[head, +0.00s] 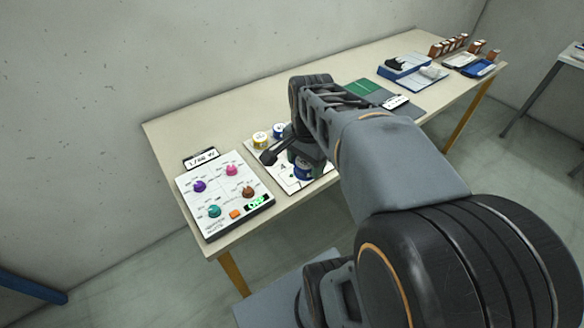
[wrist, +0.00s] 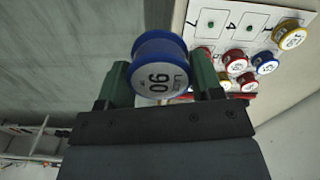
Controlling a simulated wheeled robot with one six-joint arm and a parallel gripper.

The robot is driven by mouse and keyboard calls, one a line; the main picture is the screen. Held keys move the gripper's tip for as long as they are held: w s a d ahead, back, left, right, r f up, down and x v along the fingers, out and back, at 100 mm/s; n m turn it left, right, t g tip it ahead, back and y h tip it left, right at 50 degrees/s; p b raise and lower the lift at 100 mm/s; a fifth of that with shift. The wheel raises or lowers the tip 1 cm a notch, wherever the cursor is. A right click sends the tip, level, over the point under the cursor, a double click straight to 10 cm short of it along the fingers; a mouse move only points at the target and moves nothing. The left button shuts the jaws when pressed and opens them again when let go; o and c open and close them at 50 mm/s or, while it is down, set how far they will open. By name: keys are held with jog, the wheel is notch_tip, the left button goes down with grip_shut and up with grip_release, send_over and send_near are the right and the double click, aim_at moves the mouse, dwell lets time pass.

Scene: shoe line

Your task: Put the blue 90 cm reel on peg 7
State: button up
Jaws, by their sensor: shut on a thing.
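The blue reel marked 90 (wrist: 160,70) is between the two green fingers of my gripper (wrist: 161,72), which is shut on it, with its label facing the wrist camera. In the head view the blue reel (head: 303,171) is under my gripper (head: 305,158), over the near part of the white peg board (head: 288,186). The board (wrist: 232,18) also shows in the wrist view, right of the reel, with numbers 7, 4 and 1 printed. The 7 is near the board's left edge, close to the right finger. I cannot tell whether the reel touches the board.
Several yellow, red and blue reels stand on the board, including a yellow one (wrist: 290,34) and a blue one (wrist: 265,63). A panel with coloured knobs (head: 225,200) lies left of the board. A green mat (head: 362,88) and blue trays (head: 404,66) are farther right.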

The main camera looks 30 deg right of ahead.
jog(key=shift+s+a+f, duration=0.1)
jog(key=shift+s+f, duration=0.15)
jog(key=shift+f, duration=0.35)
jog(key=shift+s+a+f, duration=0.1)
jog(key=shift+s+f, duration=0.1)
jog(key=shift+f, duration=0.35)
jog(key=w+d+f, duration=0.2)
jog(key=w+f, duration=0.2)
jog(key=w, duration=0.4)
send_over(292, 174)
jog(key=f, duration=0.5)
jog(key=shift+s+a+f, duration=0.15)
jog(key=shift+s, duration=0.1)
jog(key=shift+w+f, duration=0.1)
jog(key=shift+f, duration=0.1)
jog(key=shift+w+f, duration=0.1)
jog(key=shift+f, duration=1.5)
jog(key=shift+f, duration=0.1)
jog(key=shift+f+b, duration=0.35)
jog(key=shift+f, duration=0.15)
jog(key=o, duration=0.9)
